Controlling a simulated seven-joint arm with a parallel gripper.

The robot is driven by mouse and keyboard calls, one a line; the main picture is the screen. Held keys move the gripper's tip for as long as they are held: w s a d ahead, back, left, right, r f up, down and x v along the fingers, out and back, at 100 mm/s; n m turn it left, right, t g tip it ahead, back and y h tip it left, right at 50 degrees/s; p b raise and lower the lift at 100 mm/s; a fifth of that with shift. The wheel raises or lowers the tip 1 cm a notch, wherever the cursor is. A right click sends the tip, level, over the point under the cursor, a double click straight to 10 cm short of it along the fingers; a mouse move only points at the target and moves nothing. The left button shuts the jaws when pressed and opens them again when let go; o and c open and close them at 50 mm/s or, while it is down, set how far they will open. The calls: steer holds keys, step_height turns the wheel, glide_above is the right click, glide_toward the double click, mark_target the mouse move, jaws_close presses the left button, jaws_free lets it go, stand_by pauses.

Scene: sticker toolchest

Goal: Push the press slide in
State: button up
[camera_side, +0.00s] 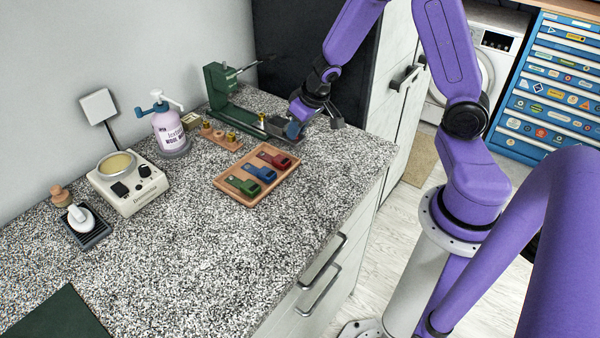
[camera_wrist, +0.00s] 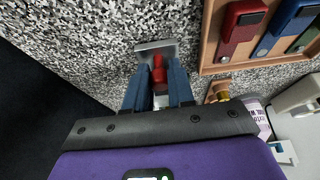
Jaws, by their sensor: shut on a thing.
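The green press (camera_side: 219,92) stands at the back of the speckled counter, with a lever at its top. Its slide (camera_side: 279,131) sticks out from the base toward the right in the side view. In the wrist view I see a grey plate (camera_wrist: 154,46) with a red grip (camera_wrist: 158,68) on it, which looks like the slide's outer end. My gripper (camera_side: 294,131) is at this end, and its blue fingers (camera_wrist: 159,80) are shut on the red grip. The fingers and wrist hide most of the slide in both views.
A tan tray (camera_side: 225,190) with red, blue and green pieces lies just in front. A wooden block with brass parts (camera_side: 217,134), a pump bottle (camera_side: 167,128) and a white device (camera_side: 128,183) stand to the left.

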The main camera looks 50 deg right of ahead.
steer(key=o, duration=0.7)
steer(key=shift+r, duration=3)
steer(key=s+a+r+n+g+y, duration=0.1)
steer(key=s+a+r+n+g, duration=0.15)
steer(key=s+a+n, duration=0.65)
steer(key=s+r+n, duration=0.1)
steer(key=s, duration=0.5)
steer(key=s+a+n+g, duration=0.1)
steer(key=s, duration=0.5)
steer(key=s+a+r+n+g, duration=0.1)
steer(key=s, duration=0.5)
steer(key=shift+a+r+n+h, duration=0.15)
steer(key=shift+r+n+h, duration=0.15)
steer(key=shift+r, duration=0.05)
